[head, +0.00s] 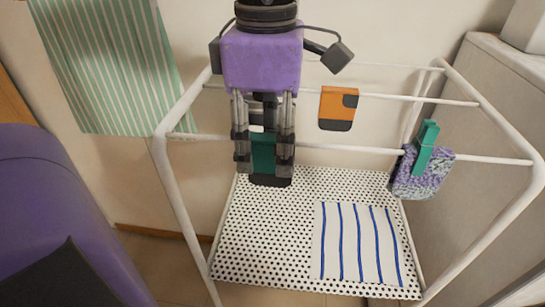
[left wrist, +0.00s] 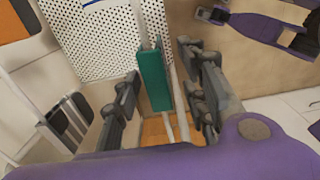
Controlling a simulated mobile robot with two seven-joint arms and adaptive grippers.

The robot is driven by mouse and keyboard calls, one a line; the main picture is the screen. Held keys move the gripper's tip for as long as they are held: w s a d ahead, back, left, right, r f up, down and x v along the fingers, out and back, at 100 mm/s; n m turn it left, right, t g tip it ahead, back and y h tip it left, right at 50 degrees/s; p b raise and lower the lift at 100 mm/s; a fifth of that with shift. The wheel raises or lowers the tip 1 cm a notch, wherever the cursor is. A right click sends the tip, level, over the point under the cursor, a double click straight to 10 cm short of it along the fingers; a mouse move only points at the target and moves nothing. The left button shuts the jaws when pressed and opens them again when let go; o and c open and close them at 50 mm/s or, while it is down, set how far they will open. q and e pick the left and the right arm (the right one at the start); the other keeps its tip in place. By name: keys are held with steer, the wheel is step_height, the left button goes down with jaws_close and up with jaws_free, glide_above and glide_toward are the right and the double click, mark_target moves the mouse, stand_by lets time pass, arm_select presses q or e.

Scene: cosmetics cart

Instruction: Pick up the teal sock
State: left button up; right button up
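The teal sock (head: 262,152) hangs over the white rail of the rack, with a black lower end. My left gripper (head: 264,165) points down over the rail, its fingers on either side of the sock. In the left wrist view the sock (left wrist: 154,80) shows as a teal strip between the two fingers of the left gripper (left wrist: 165,95). Gaps show between the fingers and the sock, so the gripper looks open around it. The sock's upper part is partly hidden by the gripper in the head view. My right gripper cannot be made out.
An orange and grey sock (head: 338,104) hangs to the right on the rack. A speckled purple cloth (head: 420,181) with a teal clothespin (head: 426,146) hangs farther right. A dotted mat (head: 268,235) and a blue-striped cloth (head: 330,225) lie below. A striped towel (head: 110,62) hangs on the wall.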

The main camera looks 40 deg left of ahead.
arm_select(q)
steer(key=f, duration=0.5)
steer(key=shift+w, duration=0.25)
jaws_close()
arm_select(e)
steer(key=shift+w+r, duration=0.25)
steer(key=shift+w, duration=0.4)
